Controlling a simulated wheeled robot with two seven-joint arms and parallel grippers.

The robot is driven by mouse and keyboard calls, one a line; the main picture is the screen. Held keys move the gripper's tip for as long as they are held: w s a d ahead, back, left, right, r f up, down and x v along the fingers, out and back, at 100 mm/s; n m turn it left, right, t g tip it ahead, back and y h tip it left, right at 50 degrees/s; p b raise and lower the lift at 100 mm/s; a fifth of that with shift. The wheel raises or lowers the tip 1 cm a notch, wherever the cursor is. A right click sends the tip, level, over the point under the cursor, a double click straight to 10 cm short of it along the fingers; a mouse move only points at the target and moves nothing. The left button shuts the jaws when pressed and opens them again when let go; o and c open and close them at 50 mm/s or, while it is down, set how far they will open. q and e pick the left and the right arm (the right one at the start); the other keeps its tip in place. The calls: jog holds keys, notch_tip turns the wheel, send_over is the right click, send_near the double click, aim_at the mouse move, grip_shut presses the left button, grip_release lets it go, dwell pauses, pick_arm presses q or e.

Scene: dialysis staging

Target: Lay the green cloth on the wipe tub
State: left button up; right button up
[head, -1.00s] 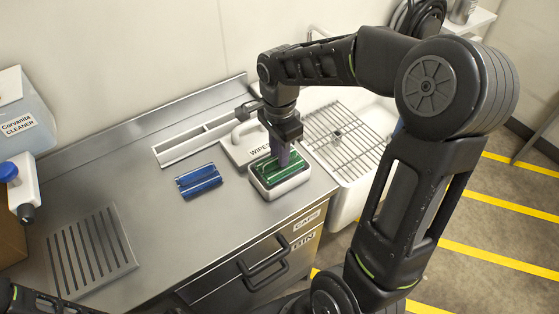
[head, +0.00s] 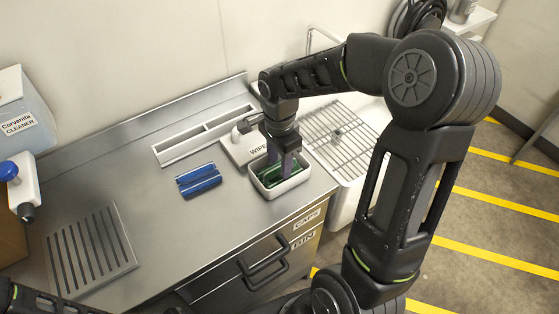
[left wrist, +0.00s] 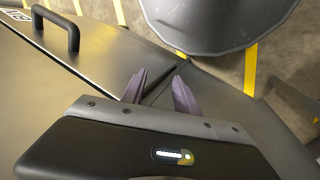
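The green cloth (head: 270,178) lies inside a white open-topped tub (head: 281,192) near the worktop's right end. A white block with a handle (head: 238,154), its label reading "WIPE" with the rest hidden, is just behind and left of the tub. My right gripper (head: 280,164) points down over the tub, its two fingers apart and their tips at the cloth; they partly hide it. My left gripper (left wrist: 160,92) shows in the left wrist view with its fingers apart and nothing between them.
A slotted panel (head: 91,252) is at front left, a long divided tray (head: 203,137) at the back. A wire rack (head: 345,140) stands over the sink at right. A cleaner box (head: 22,115) and bottle (head: 24,187) are far left.

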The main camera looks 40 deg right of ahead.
aim_at(279, 166)
jog(key=shift+r, duration=0.15)
jog(key=shift+r, duration=0.5)
notch_tip(279, 166, up, 11)
